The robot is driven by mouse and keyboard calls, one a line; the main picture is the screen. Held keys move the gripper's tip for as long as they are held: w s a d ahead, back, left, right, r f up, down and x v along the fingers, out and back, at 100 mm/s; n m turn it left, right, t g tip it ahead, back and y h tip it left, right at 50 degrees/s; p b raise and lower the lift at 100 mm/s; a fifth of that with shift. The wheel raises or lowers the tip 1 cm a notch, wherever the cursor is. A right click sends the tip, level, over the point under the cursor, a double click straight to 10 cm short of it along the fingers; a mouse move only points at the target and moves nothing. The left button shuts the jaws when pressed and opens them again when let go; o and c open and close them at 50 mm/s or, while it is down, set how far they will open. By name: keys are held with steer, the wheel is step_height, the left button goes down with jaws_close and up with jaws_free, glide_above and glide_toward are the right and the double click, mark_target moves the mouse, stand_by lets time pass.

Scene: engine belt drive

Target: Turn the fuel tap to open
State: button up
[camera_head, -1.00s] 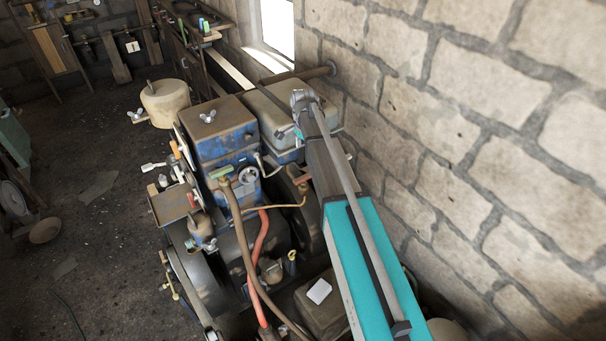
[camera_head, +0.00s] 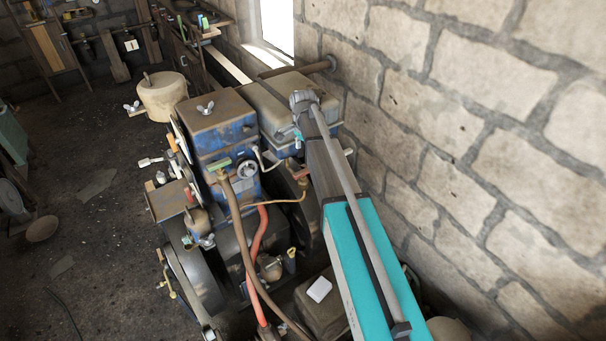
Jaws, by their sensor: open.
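A small reddish-brown lever (camera_head: 302,174) sits below the green-grey tank (camera_head: 265,97), beside the wall side of the blue engine block (camera_head: 215,130). A thin copper pipe (camera_head: 275,201) runs up close to it. This looks like the fuel tap, but it is small and partly covered by my arm, so I cannot tell its position. My arm reaches up from the bottom, and its wrist bends down beside the tank. My gripper's fingers are hidden behind the arm, so I cannot see whether they touch the lever.
A red hose (camera_head: 257,245) and a brown hose (camera_head: 238,240) run down the engine's front. A large wheel (camera_head: 192,280) stands at its left. The stone wall (camera_head: 460,130) closes off the right. The floor (camera_head: 90,230) at left is mostly open.

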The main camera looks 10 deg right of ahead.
mark_target(303, 171)
steer(key=shift+f+b, duration=4.8)
steer(key=shift+f, duration=0.3)
jaws_close()
